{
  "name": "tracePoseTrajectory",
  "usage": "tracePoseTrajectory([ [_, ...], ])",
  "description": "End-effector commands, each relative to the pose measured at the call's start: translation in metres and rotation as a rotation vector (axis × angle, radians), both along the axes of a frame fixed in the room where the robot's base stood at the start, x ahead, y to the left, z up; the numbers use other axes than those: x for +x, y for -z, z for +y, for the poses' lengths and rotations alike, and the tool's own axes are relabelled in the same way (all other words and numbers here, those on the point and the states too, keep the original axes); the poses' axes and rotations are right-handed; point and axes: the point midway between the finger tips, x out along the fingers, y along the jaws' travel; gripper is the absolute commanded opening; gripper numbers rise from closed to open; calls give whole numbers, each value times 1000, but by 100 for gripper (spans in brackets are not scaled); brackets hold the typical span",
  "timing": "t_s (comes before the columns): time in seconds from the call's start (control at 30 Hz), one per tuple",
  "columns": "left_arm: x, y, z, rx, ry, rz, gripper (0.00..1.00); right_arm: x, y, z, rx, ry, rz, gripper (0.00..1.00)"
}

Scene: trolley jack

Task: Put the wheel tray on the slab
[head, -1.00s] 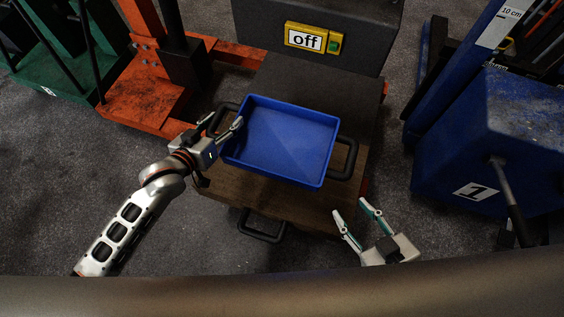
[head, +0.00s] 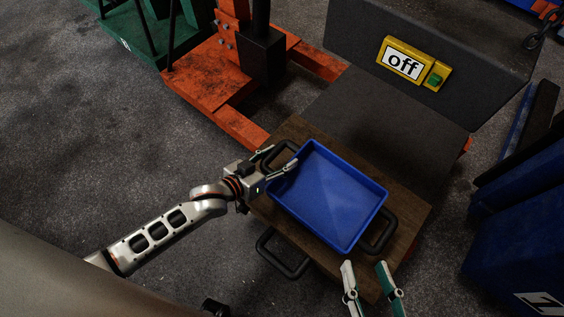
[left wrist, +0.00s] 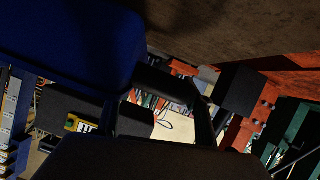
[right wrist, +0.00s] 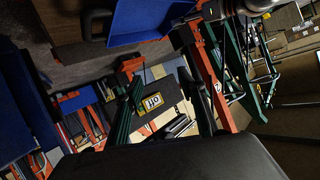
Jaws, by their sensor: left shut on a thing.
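The wheel tray is a shallow, empty blue tray (head: 330,196) with a black handle at each of two opposite ends. It is over a brown wooden board (head: 408,210); I cannot tell whether it rests on it. A flat dark grey slab (head: 385,112) lies behind the board. My left gripper (head: 278,163) is shut on the tray's left handle (head: 274,150). The tray (left wrist: 70,40) fills the upper left of the left wrist view. My right gripper (head: 370,272) is open and empty, near the right handle (head: 382,232) but apart from it. The tray also shows in the right wrist view (right wrist: 145,18).
A dark grey block (head: 450,45) with a yellow "off" switch (head: 412,62) stands behind the slab. Orange machine parts (head: 208,75) are at the upper left. A blue machine (head: 520,230) is at the right. A black loop handle (head: 268,245) sticks out at the board's front.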

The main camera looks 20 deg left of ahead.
Motion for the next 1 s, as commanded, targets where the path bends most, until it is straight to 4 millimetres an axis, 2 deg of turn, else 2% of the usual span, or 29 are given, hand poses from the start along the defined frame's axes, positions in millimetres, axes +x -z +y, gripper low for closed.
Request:
tracePoseTrajectory([
  [0.17,2,6,-1,-9,-2,-5,9,-3,2,6,51,15,14,40],
  [0.47,-1,48,-1,-9,-2,3,9,-12,10,27,234,79,70,40],
  [0.7,4,44,-1,-8,-2,-8,9,-10,5,29,256,86,65,40],
  [0.87,3,48,-1,-7,-1,-7,9,-11,6,29,262,89,68,40],
  [0.9,2,49,0,-1,-1,-5,60,-10,5,30,264,89,67,40],
  [0.93,2,49,0,-1,-1,-5,67,-10,5,30,264,89,67,40],
  [1.0,2,48,0,-1,-1,-6,69,-10,5,30,264,89,67,40],
])
